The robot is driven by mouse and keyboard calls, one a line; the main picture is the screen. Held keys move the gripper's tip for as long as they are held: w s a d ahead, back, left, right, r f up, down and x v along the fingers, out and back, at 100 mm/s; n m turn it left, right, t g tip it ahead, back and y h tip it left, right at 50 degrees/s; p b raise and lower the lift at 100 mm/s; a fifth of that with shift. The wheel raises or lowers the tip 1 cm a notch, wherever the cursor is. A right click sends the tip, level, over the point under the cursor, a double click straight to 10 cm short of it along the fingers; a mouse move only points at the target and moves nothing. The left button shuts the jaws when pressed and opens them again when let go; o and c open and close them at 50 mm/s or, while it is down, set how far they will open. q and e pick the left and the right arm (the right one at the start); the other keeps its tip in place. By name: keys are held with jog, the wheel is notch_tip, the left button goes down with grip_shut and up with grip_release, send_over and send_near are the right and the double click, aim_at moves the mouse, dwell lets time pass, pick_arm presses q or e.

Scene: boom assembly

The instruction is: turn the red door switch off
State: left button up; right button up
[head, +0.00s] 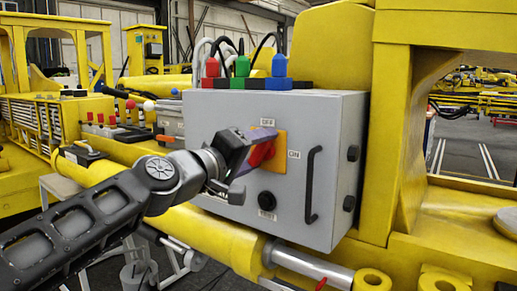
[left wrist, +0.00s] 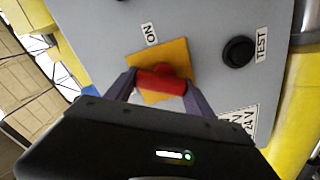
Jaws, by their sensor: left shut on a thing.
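The red door switch (head: 261,154) is a red knob on a yellow-orange plate (head: 279,150) on the front of a grey box (head: 223,115). An OFF label is above the plate and an ON label to its right. My left gripper (head: 258,149) is at the switch, its fingers shut on the red knob. The knob's exact angle is hard to tell. My right gripper is not in view.
A black door handle (head: 312,185) stands out right of the switch. A black TEST button (left wrist: 239,52) is near the plate. Red, green and blue connectors (head: 243,67) with cables top the box. Yellow machine parts surround it.

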pick_arm(q)
jog(key=n+p, duration=0.1)
jog(key=n, duration=0.5)
jog(key=shift+w+a+f, duration=0.1)
jog(key=shift+a, duration=0.05)
dwell(0.5)
jog(key=o, duration=1.4)
jog(key=b+v, duration=0.2)
jog(key=v, duration=0.5)
jog(key=shift+s+a, duration=0.25)
jog(key=shift+s, duration=0.05)
